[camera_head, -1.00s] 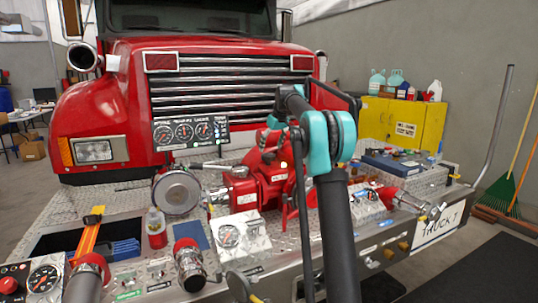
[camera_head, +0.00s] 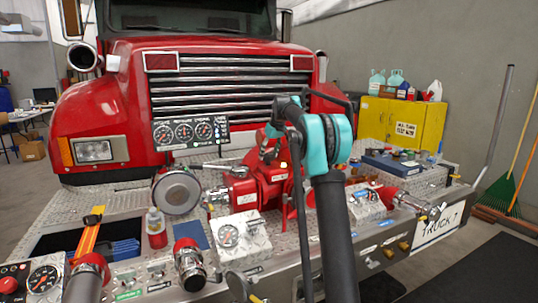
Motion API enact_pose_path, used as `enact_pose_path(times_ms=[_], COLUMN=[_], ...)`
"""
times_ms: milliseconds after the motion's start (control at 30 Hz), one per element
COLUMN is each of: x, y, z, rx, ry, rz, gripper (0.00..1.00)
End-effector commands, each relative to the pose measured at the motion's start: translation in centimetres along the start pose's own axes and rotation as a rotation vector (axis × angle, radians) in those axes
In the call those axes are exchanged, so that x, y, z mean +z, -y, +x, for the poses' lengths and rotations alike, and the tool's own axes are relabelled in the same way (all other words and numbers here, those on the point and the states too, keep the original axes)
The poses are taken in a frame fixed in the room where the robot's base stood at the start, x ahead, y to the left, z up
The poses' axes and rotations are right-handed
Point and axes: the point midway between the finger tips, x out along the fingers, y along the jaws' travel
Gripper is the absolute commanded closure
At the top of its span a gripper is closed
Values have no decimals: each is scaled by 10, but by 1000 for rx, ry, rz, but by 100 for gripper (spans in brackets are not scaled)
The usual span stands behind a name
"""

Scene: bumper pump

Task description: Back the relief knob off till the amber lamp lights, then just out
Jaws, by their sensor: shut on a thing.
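The red pump (camera_head: 275,188) sits in the middle of the truck's bumper. My gripper (camera_head: 267,153) is at the top of the pump, partly behind my own arm. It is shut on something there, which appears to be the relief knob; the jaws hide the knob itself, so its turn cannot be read. I cannot make out a lit amber lamp there.
A large round cap (camera_head: 177,192) and a silver lever (camera_head: 207,167) are left of the pump. A gauge box (camera_head: 240,236) stands in front. A bottle (camera_head: 156,228) and hose fittings (camera_head: 190,266) are at left. A yellow cabinet (camera_head: 403,125) stands at the back right.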

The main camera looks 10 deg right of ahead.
Motion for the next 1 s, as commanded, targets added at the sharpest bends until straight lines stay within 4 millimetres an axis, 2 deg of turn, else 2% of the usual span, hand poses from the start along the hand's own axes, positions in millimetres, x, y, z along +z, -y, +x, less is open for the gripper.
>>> enact_pose_path(times_ms=[67, 500, 767, 800, 933, 1000], x=[0, 0, 0, 0, 0, 0], y=[0, 1, 1, 1, 1, 1], z=[0, 0, 0, 0, 0, 0], rx=[0, 59, 60, 60, 60, 60], ry=[0, 0, 0, 0, 0, 0], rz=[0, 143, 146, 146, 146, 146], gripper=[72, 72, 72, 40, 24, 23])
